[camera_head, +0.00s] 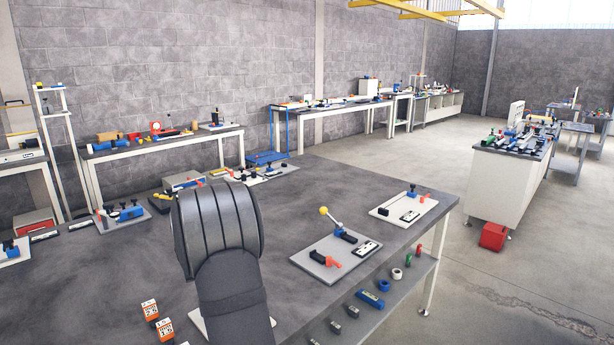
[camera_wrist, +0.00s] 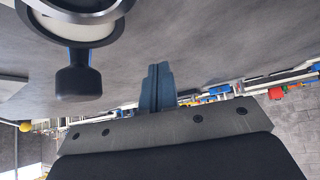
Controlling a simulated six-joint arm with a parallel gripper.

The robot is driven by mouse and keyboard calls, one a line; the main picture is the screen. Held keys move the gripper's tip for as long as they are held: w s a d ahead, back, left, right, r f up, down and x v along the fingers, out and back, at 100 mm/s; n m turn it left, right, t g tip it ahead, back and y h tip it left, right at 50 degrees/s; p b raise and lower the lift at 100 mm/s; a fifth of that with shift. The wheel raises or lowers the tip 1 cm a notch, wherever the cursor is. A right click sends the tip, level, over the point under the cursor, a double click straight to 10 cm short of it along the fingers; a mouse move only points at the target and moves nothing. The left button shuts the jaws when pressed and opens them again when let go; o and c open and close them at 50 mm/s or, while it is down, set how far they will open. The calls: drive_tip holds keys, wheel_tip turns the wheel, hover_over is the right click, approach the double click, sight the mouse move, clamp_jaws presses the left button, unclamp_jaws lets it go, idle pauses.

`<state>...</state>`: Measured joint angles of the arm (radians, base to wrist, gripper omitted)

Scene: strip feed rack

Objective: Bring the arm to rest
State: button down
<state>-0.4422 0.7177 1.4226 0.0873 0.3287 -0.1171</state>
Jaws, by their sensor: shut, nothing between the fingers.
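My arm (camera_head: 222,240), under a dark ribbed cover, rises over the grey bench (camera_head: 395,245) in the head view. My gripper is hidden in that view. In the wrist view my gripper (camera_wrist: 157,72) shows as two blue-grey fingers pressed together, with nothing between them. The fingers point toward the grey surface that fills the upper part of that view. I cannot tell how far they are from it.
A grey plate (camera_head: 318,268) with a yellow-knobbed lever (camera_head: 328,217) stands right of my arm. A white plate (camera_head: 385,211) with small parts lies behind it. Orange-and-white blocks (camera_head: 150,310) stand at front left. Fixtures line the bench's back edge. The bench's left middle is clear.

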drive_tip(key=shift+s+d+n+y, duration=0.15)
drive_tip(key=shift+s+n+y, duration=0.25)
drive_tip(key=shift+n, duration=0.2)
drive_tip(key=shift+s+d+n+g+y, duration=0.25)
drive_tip(key=shift+s+n+g+y, duration=0.2)
drive_tip(key=shift+n, duration=0.35)
drive_tip(key=shift+s+d+n+g+y, duration=0.3)
drive_tip(key=shift+s+n+g, duration=0.2)
drive_tip(key=shift+n, duration=0.3)
drive_tip(key=s+d+n+g, duration=0.1)
drive_tip(key=n, duration=0.1)
drive_tip(key=n+g+y, duration=0.1)
drive_tip(key=shift+s+d+n, duration=0.35)
drive_tip(key=shift+s+n, duration=0.05)
drive_tip(key=shift+s+a+y, duration=0.25)
drive_tip(key=shift+w+a+r, duration=0.2)
drive_tip(key=shift+a+r, duration=0.05)
drive_tip(key=shift+a, duration=0.3)
drive_tip(key=shift+w+a+r, duration=0.15)
drive_tip(key=shift+a+r, duration=0.05)
drive_tip(key=shift+a, duration=0.3)
drive_tip(key=shift+s+d+r, duration=0.1)
drive_tip(key=shift+d+r, duration=0.3)
drive_tip(key=shift+d, duration=0.05)
drive_tip(key=shift+s+d+r, duration=0.1)
drive_tip(key=shift+d+r, duration=0.1)
drive_tip(key=shift+r, duration=0.15)
